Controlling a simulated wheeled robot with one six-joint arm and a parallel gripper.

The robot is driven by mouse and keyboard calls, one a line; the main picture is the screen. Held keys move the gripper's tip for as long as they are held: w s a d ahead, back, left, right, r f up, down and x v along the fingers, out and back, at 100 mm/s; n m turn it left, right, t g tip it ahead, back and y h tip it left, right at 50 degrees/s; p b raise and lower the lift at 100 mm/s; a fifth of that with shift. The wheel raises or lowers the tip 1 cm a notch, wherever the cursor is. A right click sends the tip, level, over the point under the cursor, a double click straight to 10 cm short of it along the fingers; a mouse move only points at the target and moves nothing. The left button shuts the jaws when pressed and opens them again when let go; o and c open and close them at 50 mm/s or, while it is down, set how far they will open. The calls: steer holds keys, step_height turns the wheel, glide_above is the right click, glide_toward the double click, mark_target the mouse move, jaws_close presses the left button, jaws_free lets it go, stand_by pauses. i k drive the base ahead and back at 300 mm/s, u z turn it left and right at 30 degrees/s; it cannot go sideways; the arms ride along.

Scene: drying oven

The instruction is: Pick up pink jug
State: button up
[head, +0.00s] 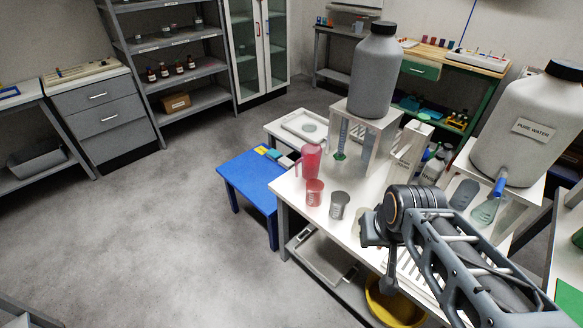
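The pink jug (311,160) stands upright on the white table (291,190), near its far left corner, with its handle toward the left. A smaller pink beaker (315,193) stands in front of it, and a grey beaker (339,206) stands to the right of that. My arm reaches in from the lower right. My gripper (386,278) hangs near the table's front edge, to the right of and nearer than the jug, clearly apart from it. Its fingers are small and partly hidden by the arm, so their opening cannot be told.
A large grey bottle (376,70) stands on a white stand behind the jug. A big white water container (528,125) with a tap stands at right. A blue low table (250,183) adjoins the left side. A yellow basin (394,303) sits below. The floor at left is clear.

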mark_target(311, 154)
steer(key=u, duration=1.7)
steer(key=i, duration=3.35)
steer(key=z, duration=3.95)
steer(key=i, duration=0.5)
